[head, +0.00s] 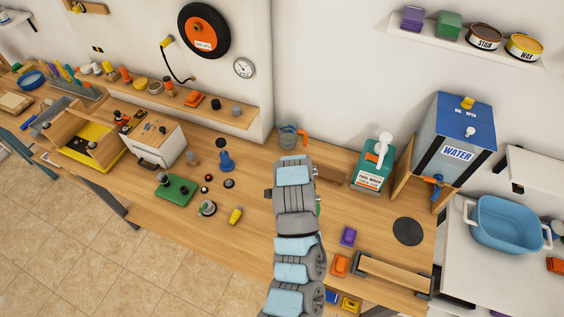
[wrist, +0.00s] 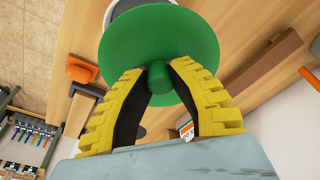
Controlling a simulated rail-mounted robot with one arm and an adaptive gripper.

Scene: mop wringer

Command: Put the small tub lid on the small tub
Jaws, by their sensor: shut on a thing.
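My gripper (wrist: 157,88) is shut on the knob of a round green lid (wrist: 160,40), probably the small tub lid, in the wrist view. The yellow-padded fingers pinch the knob from both sides, and the lid's disc lies beyond the fingertips. A pale round thing with a dark inside (wrist: 122,8) shows partly behind the lid at the top edge. I cannot tell whether it is the small tub or whether the lid touches it. In the head view my arm hides the fingers and nearly all of the lid; only a green sliver (head: 318,207) shows.
A blue-grey bucket (head: 288,138) stands behind my arm by the wall. The green tool wash container (head: 372,170) and a dark round mat (head: 408,231) are to the right. A green tray (head: 174,190) and several small parts lie to the left.

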